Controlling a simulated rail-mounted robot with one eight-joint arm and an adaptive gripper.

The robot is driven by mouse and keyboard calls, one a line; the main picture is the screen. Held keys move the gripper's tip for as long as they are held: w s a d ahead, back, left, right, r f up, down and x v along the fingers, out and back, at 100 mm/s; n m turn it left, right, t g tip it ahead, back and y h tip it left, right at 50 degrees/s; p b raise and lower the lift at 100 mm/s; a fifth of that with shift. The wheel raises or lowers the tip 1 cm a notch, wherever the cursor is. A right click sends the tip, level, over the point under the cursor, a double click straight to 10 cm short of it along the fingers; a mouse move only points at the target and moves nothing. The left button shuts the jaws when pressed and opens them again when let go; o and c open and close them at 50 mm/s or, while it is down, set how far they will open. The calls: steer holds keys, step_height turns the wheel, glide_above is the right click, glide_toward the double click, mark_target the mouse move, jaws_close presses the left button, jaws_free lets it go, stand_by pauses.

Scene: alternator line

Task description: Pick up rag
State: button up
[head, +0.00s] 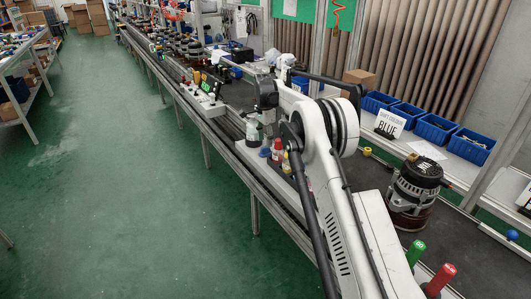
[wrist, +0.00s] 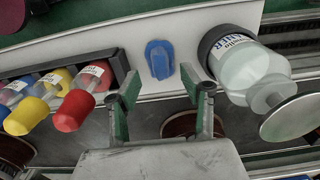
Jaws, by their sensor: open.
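A small blue folded piece, which looks like the rag (wrist: 160,59), lies on a pale flat surface at the upper middle of the wrist view. It also shows as a small blue patch in the head view (head: 265,152). My gripper (wrist: 163,92) is open and empty. Its two fingers are spread, one to each side of the rag's line, with the rag beyond the tips and apart from them. In the head view my arm hides most of the gripper.
A dark rack (wrist: 122,66) with red, yellow and blue-topped bottles is close left. An alternator (head: 413,190) and blue bins (head: 435,129) stand along the line to the right.

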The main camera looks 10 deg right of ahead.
mark_target(265, 150)
step_height(265, 150, down, 4)
steer(key=shift+d+f, duration=0.1)
steer(key=shift+f, duration=0.15)
steer(key=shift+c, duration=0.3)
steer(key=c, duration=1)
